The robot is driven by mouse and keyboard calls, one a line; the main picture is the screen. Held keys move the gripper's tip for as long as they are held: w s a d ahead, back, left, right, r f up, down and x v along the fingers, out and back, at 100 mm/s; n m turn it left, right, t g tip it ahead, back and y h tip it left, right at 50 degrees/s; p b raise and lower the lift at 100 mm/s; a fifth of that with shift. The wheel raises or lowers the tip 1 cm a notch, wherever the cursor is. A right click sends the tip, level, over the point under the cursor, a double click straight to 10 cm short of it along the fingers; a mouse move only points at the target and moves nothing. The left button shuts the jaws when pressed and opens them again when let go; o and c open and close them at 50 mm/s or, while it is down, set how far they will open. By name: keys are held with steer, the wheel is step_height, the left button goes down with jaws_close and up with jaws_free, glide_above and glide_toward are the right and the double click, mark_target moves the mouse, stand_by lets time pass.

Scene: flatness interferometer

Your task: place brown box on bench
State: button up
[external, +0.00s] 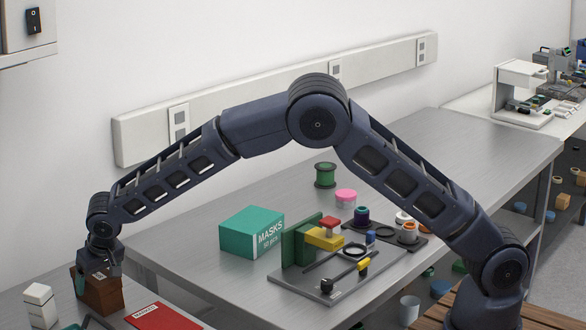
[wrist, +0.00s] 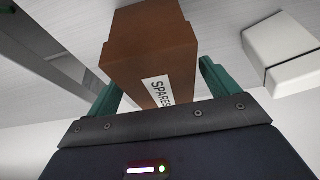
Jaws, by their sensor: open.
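The brown box (external: 103,294) stands on the grey surface at the lower left of the external view. In the wrist view the brown box (wrist: 150,48) carries a white "SPARES" label. My gripper (external: 97,274) is over the box from above. In the wrist view my gripper (wrist: 160,86) is open, with one green finger on each side of the box; whether they touch it is unclear. The grey metal bench (external: 200,220) runs along the wall to the right of the box.
A green masks box (external: 251,232) and a grey plate (external: 310,288) with colored blocks stand on the bench. A green spool (external: 325,175) and pink disc (external: 346,198) are behind. A red booklet (external: 162,318) and white block (external: 39,303) flank the box. The bench's left end looks clear.

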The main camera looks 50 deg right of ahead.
steer(key=v, duration=0.9)
steer(key=s+d+r, duration=0.1)
steer(key=d+r, duration=0.5)
steer(key=d, duration=0.4)
steer(key=s+d+r, duration=0.1)
steer(key=d+r, duration=0.6)
steer(key=d, duration=0.3)
steer(key=s+d+r, duration=0.3)
steer(key=s+d, duration=0.2)
steer(key=d, duration=0.3)
steer(key=s+d+r, duration=0.4)
steer(key=d, duration=0.4)
steer(key=s+d+r, duration=0.2)
steer(key=s+d, duration=1.1)
steer(key=s, duration=0.2)
steer(key=s+d+f, duration=0.2)
steer(key=s+d, duration=0.1)
steer(key=s, duration=0.6)
steer(key=s+d+f, duration=0.3)
steer(key=s+d, duration=0.1)
steer(key=s, duration=0.5)
steer(key=shift+f, duration=0.25)
